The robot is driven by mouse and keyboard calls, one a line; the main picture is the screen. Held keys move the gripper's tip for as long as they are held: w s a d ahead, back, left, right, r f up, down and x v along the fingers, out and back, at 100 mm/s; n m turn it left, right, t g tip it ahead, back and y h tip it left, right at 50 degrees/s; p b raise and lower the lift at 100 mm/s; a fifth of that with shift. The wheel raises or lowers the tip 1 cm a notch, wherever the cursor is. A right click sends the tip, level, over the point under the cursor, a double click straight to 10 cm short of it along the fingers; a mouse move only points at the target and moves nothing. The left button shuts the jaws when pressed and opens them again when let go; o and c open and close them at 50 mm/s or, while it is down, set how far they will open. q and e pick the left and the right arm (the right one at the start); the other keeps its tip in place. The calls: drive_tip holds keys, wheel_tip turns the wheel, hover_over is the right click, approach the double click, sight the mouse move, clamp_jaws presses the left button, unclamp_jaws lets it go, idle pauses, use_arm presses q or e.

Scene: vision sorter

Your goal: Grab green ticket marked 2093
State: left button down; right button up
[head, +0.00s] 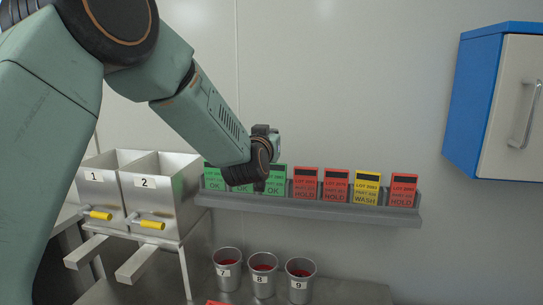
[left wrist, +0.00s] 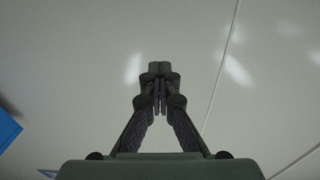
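Several tickets stand in a row on a grey wall rack (head: 330,209). Three green OK tickets are at its left end: the leftmost (head: 214,186), a middle one (head: 243,188) and a right one (head: 278,181). The arm partly covers them, and I cannot read their lot numbers surely. My left gripper (head: 266,160) is in front of and over the green tickets, partly hidden by its own wrist. In the left wrist view its fingers (left wrist: 160,96) are together with nothing visible between them, against bare wall. My right gripper is out of view.
Red HOLD tickets (head: 305,183) and a yellow WASH ticket (head: 367,187) stand farther right on the rack. Metal bins marked 1 (head: 97,176) and 2 (head: 146,182) are at left. Cups 7, 8 and 9 (head: 263,284) stand below. A blue cabinet (head: 473,105) is at right.

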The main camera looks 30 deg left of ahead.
use_arm(q)
drive_tip(key=shift+w+r, duration=0.15)
drive_tip(key=shift+r, duration=0.45)
drive_tip(key=c, duration=1.6)
unclamp_jaws()
drive_tip(key=o, duration=1.2)
